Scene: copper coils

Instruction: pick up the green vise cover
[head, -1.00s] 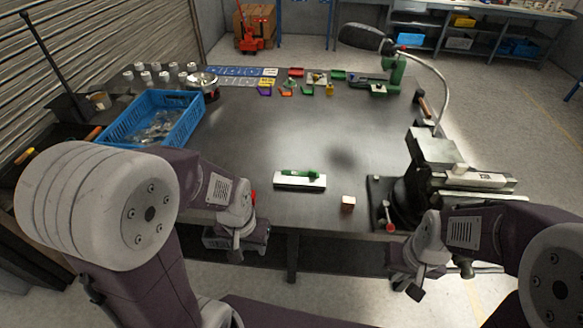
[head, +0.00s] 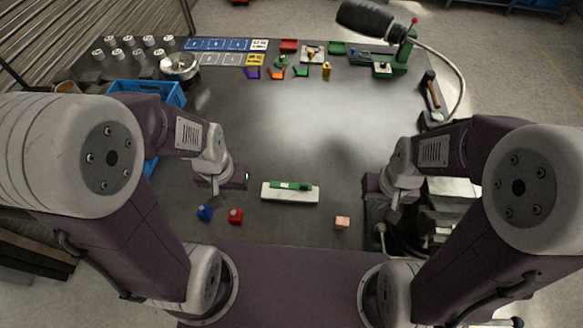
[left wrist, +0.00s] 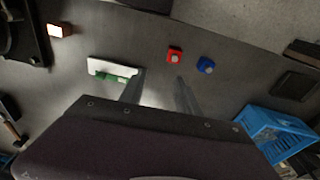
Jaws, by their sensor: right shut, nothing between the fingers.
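A slim green piece (head: 291,185), which I take for the green vise cover, lies lengthwise on a white block (head: 275,194) near the table's front edge. Both also show in the left wrist view, the green piece (left wrist: 119,77) along one side of the white block (left wrist: 101,66). My left gripper (head: 244,178) is just left of the white block, apart from it. In the left wrist view its two fingers (left wrist: 160,76) stand apart with nothing between them. My right gripper (head: 376,188) is shut and empty, right of the white block, by the vise; my arm partly hides the vise.
A blue cube (head: 204,213) and a red cube (head: 235,216) sit left of the white block, a copper-coloured cube (head: 342,222) to its right. The blue crate (head: 172,92) is partly behind my left arm. Small coloured parts line the back. The table's middle is clear.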

